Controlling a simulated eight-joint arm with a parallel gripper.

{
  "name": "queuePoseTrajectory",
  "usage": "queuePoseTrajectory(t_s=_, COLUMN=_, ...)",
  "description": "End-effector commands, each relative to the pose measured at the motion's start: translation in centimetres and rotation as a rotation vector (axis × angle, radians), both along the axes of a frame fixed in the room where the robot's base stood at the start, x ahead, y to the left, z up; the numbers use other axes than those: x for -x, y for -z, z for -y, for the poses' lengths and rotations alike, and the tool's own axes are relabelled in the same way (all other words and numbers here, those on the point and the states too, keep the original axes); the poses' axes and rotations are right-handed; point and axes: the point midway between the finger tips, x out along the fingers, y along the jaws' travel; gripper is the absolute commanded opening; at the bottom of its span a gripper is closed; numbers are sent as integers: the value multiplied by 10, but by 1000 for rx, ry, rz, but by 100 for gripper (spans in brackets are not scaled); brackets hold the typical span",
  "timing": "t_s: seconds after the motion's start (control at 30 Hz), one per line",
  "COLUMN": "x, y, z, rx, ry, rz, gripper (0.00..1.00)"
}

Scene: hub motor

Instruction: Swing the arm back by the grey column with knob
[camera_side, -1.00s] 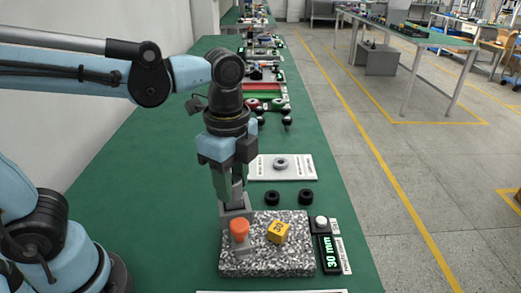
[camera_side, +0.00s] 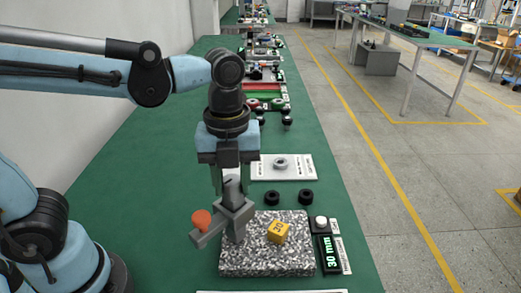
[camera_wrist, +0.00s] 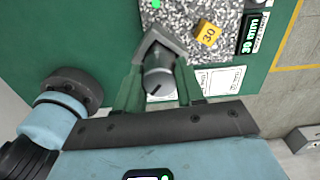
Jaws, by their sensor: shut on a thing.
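The grey column (camera_side: 232,190) stands at the left edge of the speckled granite plate (camera_side: 265,266). Its arm (camera_side: 212,235) ends in an orange knob (camera_side: 201,220) and points left, out past the plate's edge. My gripper (camera_side: 231,178) comes down from above and is shut on the column's top, one finger on each side. In the wrist view, the column's round slotted top (camera_wrist: 157,82) sits between my two green fingers, with the grey block beyond it. The orange knob does not show in the wrist view. A yellow block marked 30 (camera_side: 278,232) sits on the plate, clear of the arm.
A 30 mm display (camera_side: 328,254) and a white button (camera_side: 321,222) stand right of the plate. Two black rings (camera_side: 272,197) and a white card (camera_side: 300,165) with a grey ring (camera_side: 280,163) lie behind. The green table is bare on the left.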

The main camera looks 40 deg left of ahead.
Motion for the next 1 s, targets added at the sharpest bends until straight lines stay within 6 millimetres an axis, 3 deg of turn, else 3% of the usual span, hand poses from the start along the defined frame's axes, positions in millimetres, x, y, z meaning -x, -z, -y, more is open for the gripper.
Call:
queuePoseTrajectory(t_s=0.43, x=0, y=0, z=0, rx=0, ry=275, rz=0, gripper=0)
queuePoseTrajectory(t_s=1.0, x=0, y=0, z=0, rx=0, ry=339, rz=0, gripper=0)
